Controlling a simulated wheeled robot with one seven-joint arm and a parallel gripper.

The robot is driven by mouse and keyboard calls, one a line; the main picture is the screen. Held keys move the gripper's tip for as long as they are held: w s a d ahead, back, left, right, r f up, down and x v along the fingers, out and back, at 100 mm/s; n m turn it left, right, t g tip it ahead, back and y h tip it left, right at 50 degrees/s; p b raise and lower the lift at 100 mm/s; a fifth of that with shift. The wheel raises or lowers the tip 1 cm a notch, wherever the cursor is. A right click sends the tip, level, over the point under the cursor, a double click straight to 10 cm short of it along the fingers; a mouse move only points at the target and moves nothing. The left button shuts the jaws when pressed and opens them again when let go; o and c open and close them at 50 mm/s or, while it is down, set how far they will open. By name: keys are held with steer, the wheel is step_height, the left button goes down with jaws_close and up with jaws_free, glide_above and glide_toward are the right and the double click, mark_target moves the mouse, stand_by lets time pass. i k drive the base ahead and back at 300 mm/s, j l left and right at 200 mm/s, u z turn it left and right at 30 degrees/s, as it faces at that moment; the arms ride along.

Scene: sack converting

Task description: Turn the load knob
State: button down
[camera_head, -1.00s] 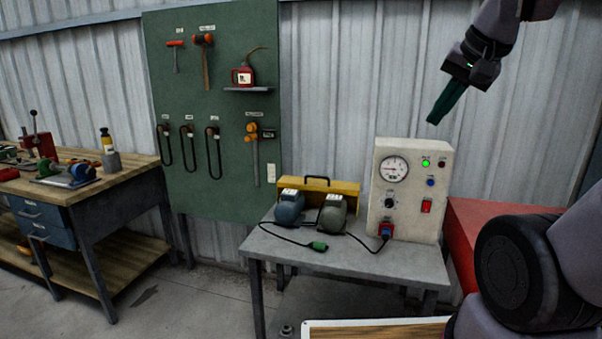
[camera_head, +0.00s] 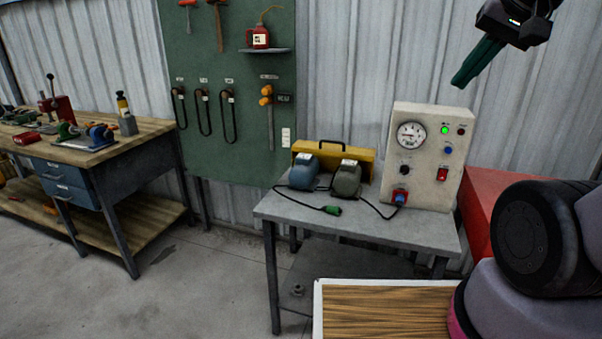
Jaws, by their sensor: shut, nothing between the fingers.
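The test box (camera_head: 384,205) is a cream upright panel on a grey table. A small dark knob (camera_head: 404,170), which looks like the load knob, sits on its front below the round white gauge (camera_head: 411,134). Its label and pointer are too small to read. My gripper (camera_head: 459,82) hangs above the box's top right, apart from it, its green fingers shut and empty, pointing down and left. Nothing hides the knob.
The box also carries a lit green lamp (camera_head: 444,130), a blue button (camera_head: 448,151), a red switch (camera_head: 442,174) and a plugged socket (camera_head: 400,196). Two motors (camera_head: 303,170) (camera_head: 346,178) and a cable stand left on the table (camera_head: 350,232). A red cabinet (camera_head: 477,200) is at right.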

mark_target(404, 169)
steer(key=i+j+z, duration=0.1)
steer(key=i+j, duration=0.25)
steer(key=j, duration=0.25)
steer(key=i+j+z, duration=0.15)
steer(key=j, duration=0.2)
steer(key=i+j, duration=0.15)
steer(key=j, duration=0.15)
steer(key=i+j+z, duration=0.15)
steer(key=j, duration=0.2)
steer(key=i+j, duration=0.15)
steer(key=j, duration=0.2)
steer(key=i+j+z, duration=0.15)
steer(key=j, duration=0.2)
